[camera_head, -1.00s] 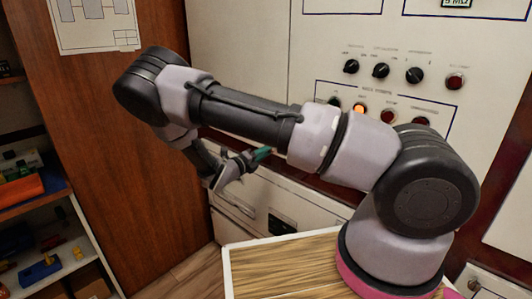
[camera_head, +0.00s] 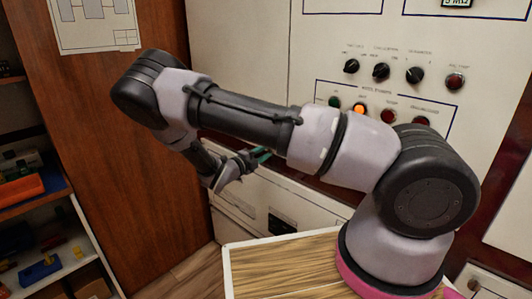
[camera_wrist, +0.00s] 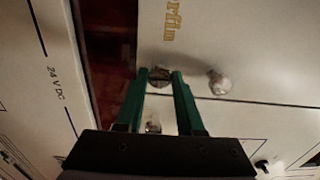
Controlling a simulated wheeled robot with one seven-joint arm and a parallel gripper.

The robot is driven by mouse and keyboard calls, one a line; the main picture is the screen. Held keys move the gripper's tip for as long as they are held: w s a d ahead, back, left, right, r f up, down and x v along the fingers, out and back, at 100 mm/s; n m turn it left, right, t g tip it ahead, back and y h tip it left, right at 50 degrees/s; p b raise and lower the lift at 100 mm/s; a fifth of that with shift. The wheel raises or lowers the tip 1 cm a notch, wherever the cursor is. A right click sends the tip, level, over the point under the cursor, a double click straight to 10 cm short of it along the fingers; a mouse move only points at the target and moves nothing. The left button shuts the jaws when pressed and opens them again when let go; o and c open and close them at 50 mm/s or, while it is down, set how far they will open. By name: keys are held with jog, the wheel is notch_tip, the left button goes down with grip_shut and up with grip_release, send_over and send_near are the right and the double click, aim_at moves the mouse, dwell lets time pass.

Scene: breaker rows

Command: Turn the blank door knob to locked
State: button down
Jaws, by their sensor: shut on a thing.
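My gripper (camera_wrist: 160,72) is shut on a small, dark metallic knob (camera_wrist: 159,80) on a pale panel in the wrist view. Its two green fingers stand on either side of the knob. The fingertips partly cover the knob, and I cannot read its setting. In the head view my gripper (camera_head: 262,154) is beside the low pale cabinet front, with the knob hidden there.
A shiny round knob (camera_wrist: 219,83) sits just right of the fingers. Another small metallic piece (camera_wrist: 153,126) shows between them. A dark red gap (camera_wrist: 103,65) lies left. Black rotary switches (camera_head: 381,72) and an orange lamp (camera_head: 359,109) are higher on the cabinet.

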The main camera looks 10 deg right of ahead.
jog(key=c, duration=0.5)
grip_release()
jog(key=shift+a, duration=0.1)
jog(key=v, duration=1)
jog(key=shift+s+a, duration=0.2)
jog(key=shift+a, duration=0.05)
